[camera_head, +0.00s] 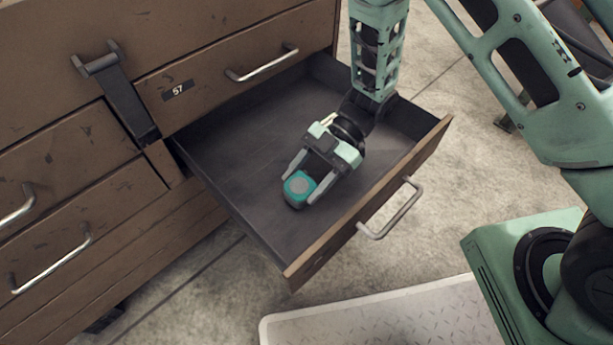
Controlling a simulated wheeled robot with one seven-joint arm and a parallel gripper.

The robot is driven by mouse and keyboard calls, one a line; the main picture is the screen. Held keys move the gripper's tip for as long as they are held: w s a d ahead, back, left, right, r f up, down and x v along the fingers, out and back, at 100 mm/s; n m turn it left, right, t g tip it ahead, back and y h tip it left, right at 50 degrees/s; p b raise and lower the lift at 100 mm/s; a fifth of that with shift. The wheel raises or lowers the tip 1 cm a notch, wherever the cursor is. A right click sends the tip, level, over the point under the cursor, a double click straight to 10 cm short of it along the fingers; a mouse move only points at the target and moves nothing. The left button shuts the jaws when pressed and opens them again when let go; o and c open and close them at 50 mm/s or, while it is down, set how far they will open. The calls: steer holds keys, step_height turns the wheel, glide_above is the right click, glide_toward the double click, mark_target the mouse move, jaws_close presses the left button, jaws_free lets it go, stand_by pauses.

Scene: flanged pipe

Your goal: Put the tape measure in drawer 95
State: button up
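The tape measure (298,188) is a small teal case with a grey round face. It is between the fingertips of my gripper (300,186), which appears shut on it, with a finger along each side. Both are inside an open drawer (230,165) with a dark interior and a brown wooden front. I cannot tell whether the tape measure touches the drawer floor. The open drawer's number is not visible, as its front faces away from the camera. The shut drawer above it has a label reading 57 (178,91).
The brown cabinet (60,130) has more shut drawers with metal handles at the left. A dark latch bar (125,95) runs down its front. The open drawer's handle (390,210) sticks out at the right. A light tread plate (380,318) lies on the concrete floor.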

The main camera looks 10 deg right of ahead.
steer(key=o, duration=0.4)
steer(key=shift+s+d+f, duration=0.15)
steer(key=shift+s+f, duration=0.1)
steer(key=shift+f, duration=0.45)
steer(key=shift+r, duration=0.3)
steer(key=p+v, duration=0.1)
steer(key=v, duration=0.2)
steer(key=p+v, duration=0.2)
steer(key=v, duration=0.2)
steer(key=p+v, duration=0.2)
steer(key=v, duration=0.2)
steer(key=shift+w+r, duration=0.2)
steer(key=shift+r, duration=0.25)
steer(key=shift+w+d+r+p, duration=0.2)
steer(key=shift+w+d+p, duration=0.1)
steer(key=shift+p, duration=0.15)
